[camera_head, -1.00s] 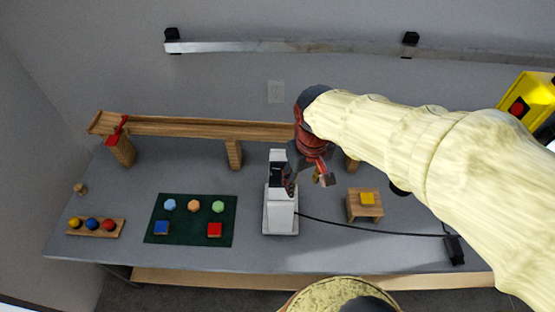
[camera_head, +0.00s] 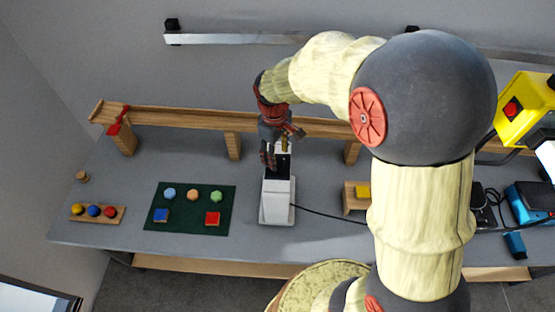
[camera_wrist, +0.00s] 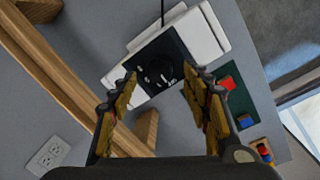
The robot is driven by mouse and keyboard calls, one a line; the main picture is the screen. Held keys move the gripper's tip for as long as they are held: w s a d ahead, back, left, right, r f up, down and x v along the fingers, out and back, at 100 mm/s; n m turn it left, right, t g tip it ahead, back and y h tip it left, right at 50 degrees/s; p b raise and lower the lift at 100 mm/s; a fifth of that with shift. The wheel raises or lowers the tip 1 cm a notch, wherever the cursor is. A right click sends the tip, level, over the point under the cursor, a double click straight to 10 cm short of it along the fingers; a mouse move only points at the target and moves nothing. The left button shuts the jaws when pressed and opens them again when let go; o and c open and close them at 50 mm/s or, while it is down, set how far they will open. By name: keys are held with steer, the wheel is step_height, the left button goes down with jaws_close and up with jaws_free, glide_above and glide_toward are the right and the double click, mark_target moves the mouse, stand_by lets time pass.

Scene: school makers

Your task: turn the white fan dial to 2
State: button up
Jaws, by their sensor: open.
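In the wrist view, the white device (camera_wrist: 203,38) carries the black panel (camera_wrist: 176,47) with white marks and a dark round dial (camera_wrist: 158,69). The marks are too small to read, so I cannot tell the dial's setting. My gripper (camera_head: 283,146) is open at the top of the device, partly covering the panel. In the wrist view, my gripper (camera_wrist: 160,78) has its fingers on either side of the dial, apparently apart from it.
A wooden rail (camera_head: 190,125) on posts runs behind the device. A green mat (camera_head: 190,225) with coloured blocks lies to its left, and a wooden stand (camera_head: 352,204) with a yellow block is to its right. A black cable (camera_head: 318,213) runs right. My arm hides much of the right side.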

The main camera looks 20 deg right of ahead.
mark_target(278, 162)
steer(key=shift+d+f, duration=0.1)
steer(key=shift+f, duration=1.5)
steer(key=shift+c, duration=0.5)
steer(key=c, duration=1.1)
